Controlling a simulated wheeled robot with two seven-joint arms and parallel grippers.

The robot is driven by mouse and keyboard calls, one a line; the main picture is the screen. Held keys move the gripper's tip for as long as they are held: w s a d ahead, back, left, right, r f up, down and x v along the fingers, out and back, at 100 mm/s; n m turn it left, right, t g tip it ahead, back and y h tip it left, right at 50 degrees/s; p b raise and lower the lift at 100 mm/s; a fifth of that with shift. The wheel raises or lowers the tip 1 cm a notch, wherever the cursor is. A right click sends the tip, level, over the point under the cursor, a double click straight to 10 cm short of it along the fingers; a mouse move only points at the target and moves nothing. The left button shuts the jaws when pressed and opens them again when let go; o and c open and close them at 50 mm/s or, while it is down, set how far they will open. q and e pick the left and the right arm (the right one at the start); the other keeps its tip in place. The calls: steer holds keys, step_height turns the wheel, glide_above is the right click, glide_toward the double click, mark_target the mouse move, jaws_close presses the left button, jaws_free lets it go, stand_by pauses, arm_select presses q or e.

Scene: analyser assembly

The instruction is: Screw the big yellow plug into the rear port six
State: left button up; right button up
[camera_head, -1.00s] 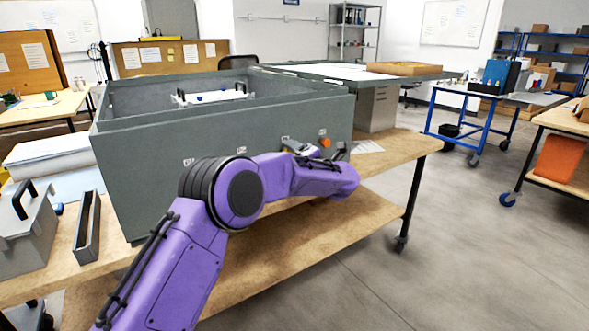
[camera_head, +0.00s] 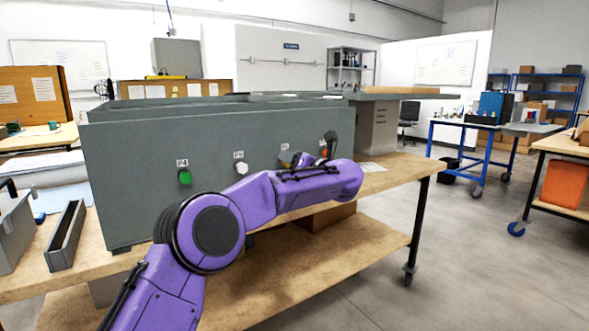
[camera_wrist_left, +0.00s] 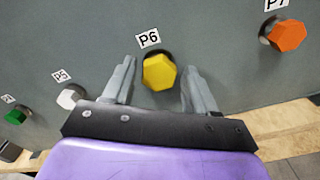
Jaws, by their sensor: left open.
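The big yellow plug (camera_wrist_left: 159,72) sits at the port labelled P6 on the grey analyser wall (camera_head: 130,190). In the left wrist view its hexagonal head faces me, and dark port rim shows beside it. My left gripper (camera_wrist_left: 158,80) is open, with one finger on each side of the plug and a narrow gap showing on the left. How deep the plug sits cannot be told. In the head view my left wrist (camera_head: 330,178) is near the wall and partly hides this area. My right gripper is not in view.
An orange plug (camera_wrist_left: 287,35) is at P7, a white plug (camera_wrist_left: 69,98) at P5 and a green plug (camera_wrist_left: 15,117) at P4. A narrow grey tray (camera_head: 65,238) lies on the wooden bench left of the analyser. Open floor lies to the right.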

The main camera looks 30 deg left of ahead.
arm_select(q)
jaws_close()
steer(key=m+p, duration=0.8)
steer(key=p, duration=0.1)
steer(key=m+p, duration=0.8)
steer(key=p, duration=0.1)
steer(key=f+m+p, duration=0.1)
steer(key=m+p, duration=0.7)
steer(key=p, duration=0.1)
steer(key=shift+s+f, duration=0.1)
